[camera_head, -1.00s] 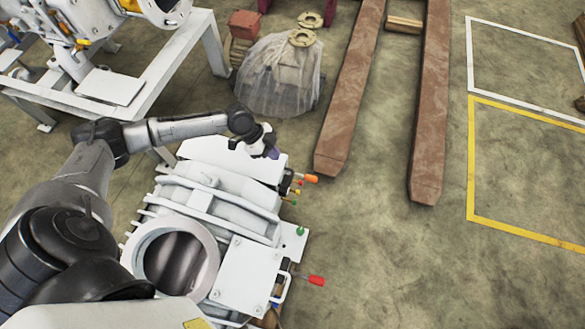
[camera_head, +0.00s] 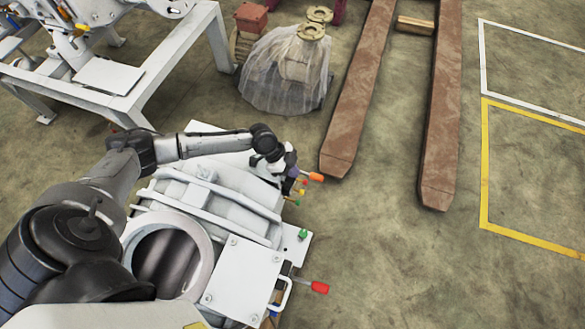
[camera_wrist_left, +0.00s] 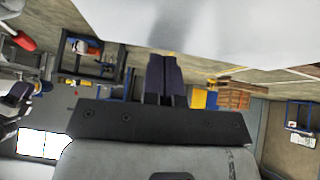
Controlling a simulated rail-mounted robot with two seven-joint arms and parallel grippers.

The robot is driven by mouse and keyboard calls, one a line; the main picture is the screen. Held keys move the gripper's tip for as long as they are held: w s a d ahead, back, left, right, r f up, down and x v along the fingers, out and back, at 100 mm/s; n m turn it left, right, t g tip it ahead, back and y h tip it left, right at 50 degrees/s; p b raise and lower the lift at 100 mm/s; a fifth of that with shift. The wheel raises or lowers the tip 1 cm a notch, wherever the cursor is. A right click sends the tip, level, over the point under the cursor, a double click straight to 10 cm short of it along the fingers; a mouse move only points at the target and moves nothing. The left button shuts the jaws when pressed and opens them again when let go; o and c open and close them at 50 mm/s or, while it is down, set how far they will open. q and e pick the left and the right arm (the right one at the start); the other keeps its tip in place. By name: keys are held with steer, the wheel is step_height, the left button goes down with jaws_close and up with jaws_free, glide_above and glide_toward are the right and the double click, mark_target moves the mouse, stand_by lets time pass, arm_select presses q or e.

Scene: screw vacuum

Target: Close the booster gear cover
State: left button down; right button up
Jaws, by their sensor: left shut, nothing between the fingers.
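The white machine has a flat white panel (camera_head: 200,128) at its far end, partly hidden behind my left arm; it appears to be the booster gear cover, but its hinge and exact tilt cannot be made out. A large white surface (camera_wrist_left: 230,28), probably the same panel, fills the top of the left wrist view. My left gripper (camera_head: 290,160) is at the machine's far right corner, beside the coloured levers. Its dark fingers (camera_wrist_left: 165,72) are together and empty, below the white surface in the wrist view; contact cannot be told. My right gripper is out of view.
An orange-tipped lever (camera_head: 316,177) sits close to the left gripper. A square bolted plate (camera_head: 242,275) and a red-handled lever (camera_head: 319,287) are at the near right. A white frame table (camera_head: 165,75) stands behind; brown beams (camera_head: 350,105) lie right. Floor further right is clear.

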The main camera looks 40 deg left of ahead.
arm_select(q)
steer(key=shift+f, duration=0.3)
steer(key=shift+s+a+f+t, duration=0.1)
steer(key=shift+s+f+t, duration=0.25)
steer(key=shift+f, duration=0.35)
steer(key=shift+a+f, duration=0.1)
steer(key=shift+f, duration=0.1)
steer(key=r+p, duration=0.1)
steer(key=r, duration=0.1)
steer(key=r+p, duration=0.1)
steer(key=p, duration=0.1)
steer(key=d+r+p, duration=0.1)
steer(key=r+p, duration=0.1)
steer(key=shift+w+r, duration=0.3)
steer(key=shift+r, duration=0.05)
steer(key=p+v, duration=0.3)
steer(key=v, duration=0.6)
steer(key=shift+a+p, duration=0.35)
steer(key=shift+p, duration=0.05)
